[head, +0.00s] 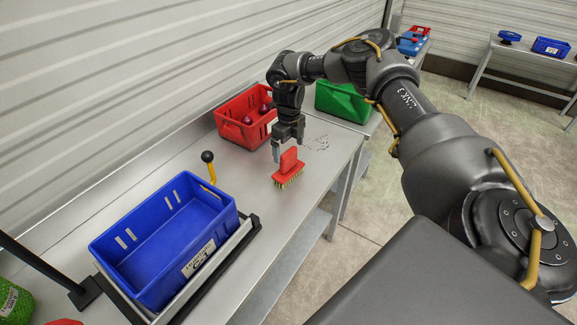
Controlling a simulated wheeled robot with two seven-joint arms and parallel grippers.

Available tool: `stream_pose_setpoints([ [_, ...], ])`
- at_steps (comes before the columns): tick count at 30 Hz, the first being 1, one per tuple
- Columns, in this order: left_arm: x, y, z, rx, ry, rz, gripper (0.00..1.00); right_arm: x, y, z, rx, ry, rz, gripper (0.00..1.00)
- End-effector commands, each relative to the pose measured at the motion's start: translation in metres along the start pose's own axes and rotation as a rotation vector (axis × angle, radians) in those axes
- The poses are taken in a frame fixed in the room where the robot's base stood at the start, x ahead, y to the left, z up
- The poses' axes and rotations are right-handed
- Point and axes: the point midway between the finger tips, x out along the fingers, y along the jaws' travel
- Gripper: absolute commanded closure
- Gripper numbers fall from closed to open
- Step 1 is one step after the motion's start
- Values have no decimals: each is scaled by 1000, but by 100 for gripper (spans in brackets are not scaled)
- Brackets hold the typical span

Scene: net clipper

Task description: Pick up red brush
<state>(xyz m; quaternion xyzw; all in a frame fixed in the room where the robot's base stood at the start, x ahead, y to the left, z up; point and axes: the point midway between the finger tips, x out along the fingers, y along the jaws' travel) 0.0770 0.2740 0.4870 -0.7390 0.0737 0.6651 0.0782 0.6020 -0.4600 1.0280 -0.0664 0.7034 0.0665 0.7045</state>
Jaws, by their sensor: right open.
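The red brush (288,169) lies on the metal table near its front edge. It has a red block body with an upright red handle and pale bristles pointing down. My right gripper (288,153) hangs pointing down at the brush's handle. Its jaws are open, with one finger at the left of the handle; whether the fingers touch it I cannot tell. My left gripper is not in view.
A blue crate (141,243) sits on a black-framed stand at the left front. A red bin (230,130) with dark red round items and a green bin (343,103) stand behind the brush. A black-knobbed yellow lever (211,172) rises beside the crate. The table between is clear.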

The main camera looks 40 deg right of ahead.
Motion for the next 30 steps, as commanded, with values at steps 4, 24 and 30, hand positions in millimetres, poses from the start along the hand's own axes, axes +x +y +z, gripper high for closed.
stream_pose_setpoints([
  [4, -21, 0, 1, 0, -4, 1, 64, 19, 3, -3, 0, 4, 0, 2],
  [24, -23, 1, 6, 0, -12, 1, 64, 39, 2, -3, 1, 1, 0, 36],
  [30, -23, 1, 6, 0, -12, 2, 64, 38, 2, -3, 1, 0, 0, 62],
])
